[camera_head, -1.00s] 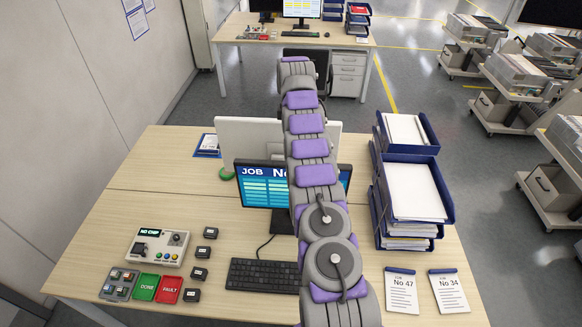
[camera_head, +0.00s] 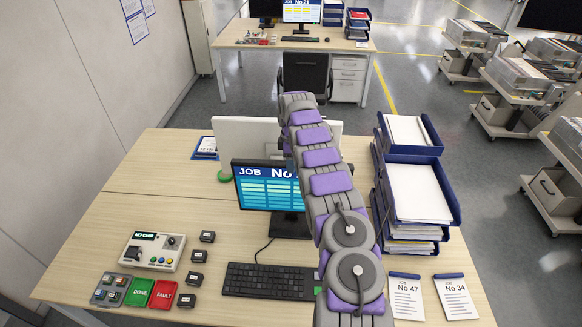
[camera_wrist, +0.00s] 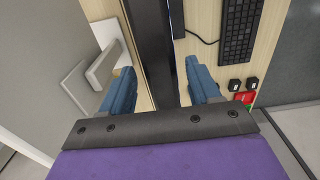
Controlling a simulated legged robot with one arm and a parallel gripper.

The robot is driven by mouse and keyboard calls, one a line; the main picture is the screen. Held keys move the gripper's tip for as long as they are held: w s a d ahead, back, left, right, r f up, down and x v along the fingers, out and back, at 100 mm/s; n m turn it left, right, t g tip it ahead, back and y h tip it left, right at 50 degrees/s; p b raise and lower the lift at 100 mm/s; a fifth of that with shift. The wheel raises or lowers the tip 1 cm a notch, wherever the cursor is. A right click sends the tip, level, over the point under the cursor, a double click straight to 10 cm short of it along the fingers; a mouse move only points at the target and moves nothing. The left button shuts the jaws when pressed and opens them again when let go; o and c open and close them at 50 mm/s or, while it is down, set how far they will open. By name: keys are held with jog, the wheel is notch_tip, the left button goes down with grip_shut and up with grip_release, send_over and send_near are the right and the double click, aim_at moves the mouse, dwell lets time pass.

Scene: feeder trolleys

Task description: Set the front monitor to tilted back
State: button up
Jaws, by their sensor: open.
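The front monitor (camera_head: 262,188) is a black-framed screen reading "JOB No" on the desk, its right part hidden behind my arm. In the wrist view its dark upper edge (camera_wrist: 150,50) runs between the two blue fingers of my gripper (camera_wrist: 161,88). The fingers are apart, one on the screen side and one on the back side. I cannot tell whether either finger touches it. In the head view my gripper is hidden behind my arm.
A white-backed monitor (camera_head: 231,137) stands close behind. A keyboard (camera_head: 268,281) lies in front, with a control box (camera_head: 153,251) at the left. Stacked blue trays (camera_head: 420,192) and two job cards (camera_head: 406,298) are at the right. Bare desk shows at the left.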

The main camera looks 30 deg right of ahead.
jog(key=f, duration=0.3)
jog(key=shift+d, duration=0.25)
jog(key=shift+a, duration=0.2)
jog(key=shift+c, duration=0.6)
jog(key=shift+d, duration=0.1)
grip_shut()
